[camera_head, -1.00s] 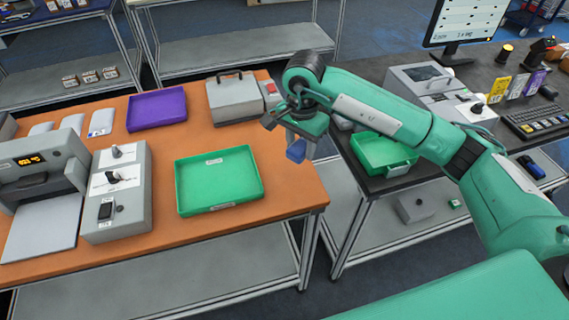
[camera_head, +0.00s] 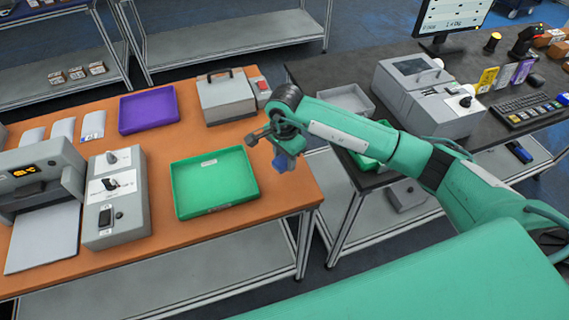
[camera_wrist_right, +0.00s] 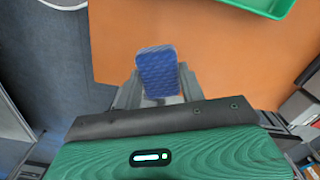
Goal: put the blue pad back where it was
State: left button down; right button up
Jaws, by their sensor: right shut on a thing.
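The blue pad (camera_head: 281,163) is held by my right gripper (camera_head: 283,152), in the air near the right edge of the orange table (camera_head: 270,200). In the right wrist view the quilted blue pad (camera_wrist_right: 158,72) sits between the fingers of the right gripper (camera_wrist_right: 157,95), which is shut on it. Beneath it show the orange table top and the blue floor. My left gripper is not in view.
A green tray (camera_head: 182,199) lies on the orange table, left of the held pad. A purple tray (camera_head: 130,115) and a grey case (camera_head: 228,99) stand behind. My right arm partly hides another green tray on the dark table (camera_head: 305,75).

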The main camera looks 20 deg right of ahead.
aim_at(284, 176)
notch_tip(284, 176, down, 4)
jog(key=shift+f+p, duration=0.25)
jog(key=shift+p, duration=0.5)
jog(key=shift+f, duration=0.35)
jog(key=o, duration=0.9)
jog(key=shift+o, duration=0.2)
